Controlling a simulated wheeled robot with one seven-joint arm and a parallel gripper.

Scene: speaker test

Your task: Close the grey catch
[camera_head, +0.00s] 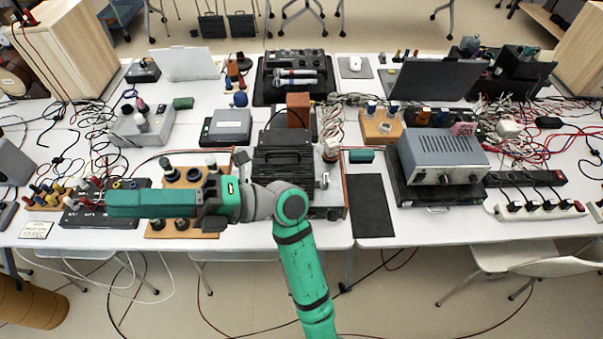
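No part is plainly recognisable as the grey catch. A small grey metal piece (325,181) stands at the right side of the black ribbed case (283,160) in the middle of the table, and may be it. At this size I cannot tell whether it is open or closed. My arm rises from the bottom and bends left in front of the case. Its green end, with my gripper (150,204), points left above a wooden board and a black box, apart from the grey piece. The fingers cannot be made out.
The wooden board (183,228) holds several dark round parts. A grey power unit (441,157) stands on a black case at right. A black mat (370,207) lies right of the middle case. Loose cables and a white power strip (535,210) crowd the right side.

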